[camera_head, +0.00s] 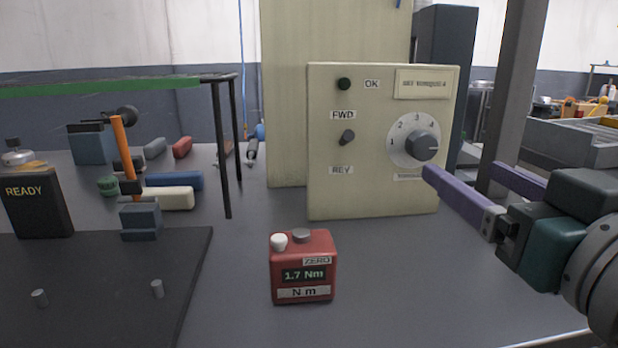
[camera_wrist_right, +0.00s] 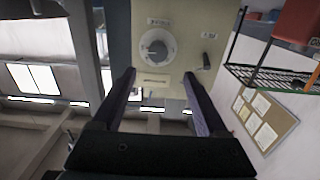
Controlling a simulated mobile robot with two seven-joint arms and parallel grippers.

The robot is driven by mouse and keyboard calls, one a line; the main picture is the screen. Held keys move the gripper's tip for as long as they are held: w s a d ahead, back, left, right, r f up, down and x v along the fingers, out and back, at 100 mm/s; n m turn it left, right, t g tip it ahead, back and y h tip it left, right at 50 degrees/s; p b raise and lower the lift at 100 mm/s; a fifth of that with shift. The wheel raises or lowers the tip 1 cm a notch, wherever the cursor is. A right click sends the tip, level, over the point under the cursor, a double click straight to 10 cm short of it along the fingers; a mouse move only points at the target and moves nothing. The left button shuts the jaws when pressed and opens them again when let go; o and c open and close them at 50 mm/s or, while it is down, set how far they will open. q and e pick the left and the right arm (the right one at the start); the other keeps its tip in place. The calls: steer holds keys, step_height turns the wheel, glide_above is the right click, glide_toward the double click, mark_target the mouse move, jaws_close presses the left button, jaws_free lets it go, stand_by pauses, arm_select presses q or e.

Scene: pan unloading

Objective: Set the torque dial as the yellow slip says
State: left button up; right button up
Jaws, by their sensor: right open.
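The torque dial (camera_head: 422,147) is a dark grey knob on a white round plate with numbers, on the right half of a cream control panel (camera_head: 325,195). The digits 1 to 4 are readable; a mark on the knob seems to face right, but its exact setting is unclear. The yellow slip (camera_head: 422,83) above it appears to read "SET TORQUE 4". My right gripper (camera_head: 462,168) is open and empty, with purple fingers just right of and below the dial, apart from it. In the right wrist view, the dial (camera_wrist_right: 157,47) appears beyond the open fingers.
The panel also has a FWD/REV toggle (camera_head: 347,137) and a dark OK lamp (camera_head: 344,84). A red torque meter (camera_head: 303,268) reading 1.7 Nm stands in front. A grey post (camera_head: 517,90) rises behind my right gripper. A black READY box (camera_head: 38,205) stands left.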

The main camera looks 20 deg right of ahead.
mark_target(426, 145)
steer(key=x, duration=0.9)
steer(key=shift+w+d+r+p, duration=0.1)
steer(key=shift+w+d+p, duration=0.2)
steer(key=shift+d+p, duration=0.1)
steer(key=shift+c, duration=0.3)
jaws_close()
